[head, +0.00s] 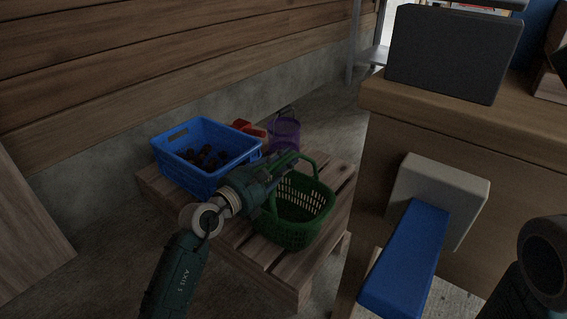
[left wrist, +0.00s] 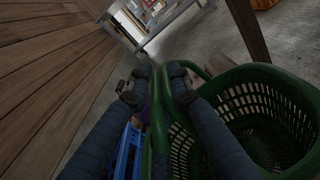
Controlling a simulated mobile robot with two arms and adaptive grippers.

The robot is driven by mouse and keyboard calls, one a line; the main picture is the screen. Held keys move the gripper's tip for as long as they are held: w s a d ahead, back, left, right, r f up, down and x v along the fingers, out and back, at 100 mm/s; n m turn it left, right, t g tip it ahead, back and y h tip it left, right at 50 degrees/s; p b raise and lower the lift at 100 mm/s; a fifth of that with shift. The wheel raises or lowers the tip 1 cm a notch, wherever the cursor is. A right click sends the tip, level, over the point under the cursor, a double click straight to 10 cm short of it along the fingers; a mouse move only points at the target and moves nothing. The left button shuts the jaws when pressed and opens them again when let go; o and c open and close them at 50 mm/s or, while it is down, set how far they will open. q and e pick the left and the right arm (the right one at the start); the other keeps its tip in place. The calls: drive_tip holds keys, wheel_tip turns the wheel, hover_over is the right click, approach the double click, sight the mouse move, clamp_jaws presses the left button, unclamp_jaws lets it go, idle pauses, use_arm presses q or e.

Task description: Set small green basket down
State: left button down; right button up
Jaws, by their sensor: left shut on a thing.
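The small green basket (head: 290,237) is at the right part of a low slatted wooden table (head: 256,252). It looks upright and empty. I cannot tell whether its bottom touches the slats. My left gripper (head: 284,168) is shut on the basket's handle, at the basket's left side. In the left wrist view, the handle runs between the two fingers (left wrist: 157,88), and the basket's open mesh body (left wrist: 240,121) hangs or stands to the right. My right gripper does not show.
A blue crate (head: 190,179) with dark chestnuts stands on the table's left part. A purple basket (head: 284,133) and a red item (head: 249,129) are behind. A wooden counter (head: 440,115) with a dark box (head: 453,52) stands close on the right. A plank wall is behind.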

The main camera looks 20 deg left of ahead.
use_arm(q)
drive_tip(key=c, duration=1.6)
unclamp_jaws()
drive_tip(key=shift+f, duration=0.1)
